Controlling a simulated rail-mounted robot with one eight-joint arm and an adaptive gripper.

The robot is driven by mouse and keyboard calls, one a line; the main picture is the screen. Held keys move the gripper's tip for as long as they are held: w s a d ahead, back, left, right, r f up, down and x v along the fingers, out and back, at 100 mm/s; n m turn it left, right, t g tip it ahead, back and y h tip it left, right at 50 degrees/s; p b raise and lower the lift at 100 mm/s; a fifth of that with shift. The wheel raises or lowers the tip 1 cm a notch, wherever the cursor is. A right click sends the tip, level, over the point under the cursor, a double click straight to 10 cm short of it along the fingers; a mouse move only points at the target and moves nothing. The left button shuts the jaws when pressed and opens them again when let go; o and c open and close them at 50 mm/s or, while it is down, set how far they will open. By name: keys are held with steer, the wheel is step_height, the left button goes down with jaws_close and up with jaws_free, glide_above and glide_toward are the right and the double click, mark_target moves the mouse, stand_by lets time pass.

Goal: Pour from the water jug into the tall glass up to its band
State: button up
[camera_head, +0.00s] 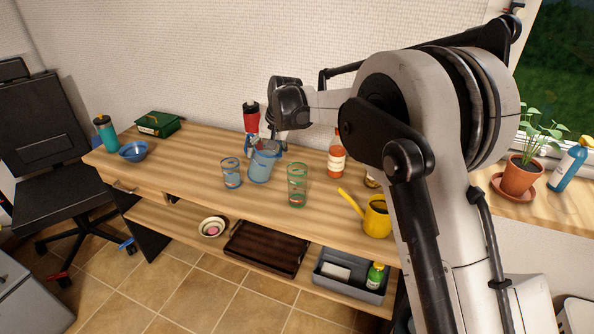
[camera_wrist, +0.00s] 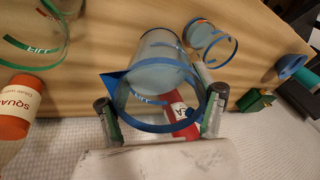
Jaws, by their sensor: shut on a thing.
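The clear water jug (camera_head: 264,167) has a blue rim and a pointed spout. It stands nearly upright on or just above the wooden table; I cannot tell which. My gripper (camera_head: 257,148) is shut on it near the rim. In the wrist view my fingers (camera_wrist: 161,106) flank the jug (camera_wrist: 160,65). How full it is cannot be told clearly. The tall glass (camera_head: 297,186), clear with green bands, stands on the table to the jug's right, apart from it. In the wrist view the glass (camera_wrist: 32,45) is at upper left, cut off, with lettering by its band.
A shorter blue-banded glass (camera_head: 231,173) stands close left of the jug. An orange bottle (camera_head: 336,163) and a yellow watering can (camera_head: 377,219) are right. A blue bowl (camera_head: 134,151) is far left, with free table before it.

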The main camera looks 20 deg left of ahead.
mark_target(276, 151)
steer(key=shift+s+d+r+t+y, duration=0.25)
steer(key=shift+d+r+y, duration=0.15)
steer(key=shift+d+y, duration=0.2)
steer(key=shift+s+d+r+t+y, duration=0.1)
steer(key=shift+d+r+t+y, duration=0.15)
steer(key=shift+d+r+y, duration=0.3)
steer(key=shift+s+d+y+b, duration=0.1)
steer(key=shift+d+y+b, duration=0.1)
steer(key=shift+y+b, duration=0.2)
steer(key=shift+s+d+r+t+y+b, duration=0.1)
steer(key=shift+d+r+t+y+b, duration=0.3)
steer(key=shift+y, duration=0.3)
steer(key=shift+s+d+r+t+y+b, duration=0.1)
steer(key=shift+r+t+y+b, duration=0.1)
steer(key=shift+r+y, duration=0.45)
steer(key=shift+s+d+r+t+y+b, duration=0.1)
steer(key=shift+d+r+t+y+b, duration=0.15)
steer(key=shift+y, duration=0.55)
stand_by(4.3)
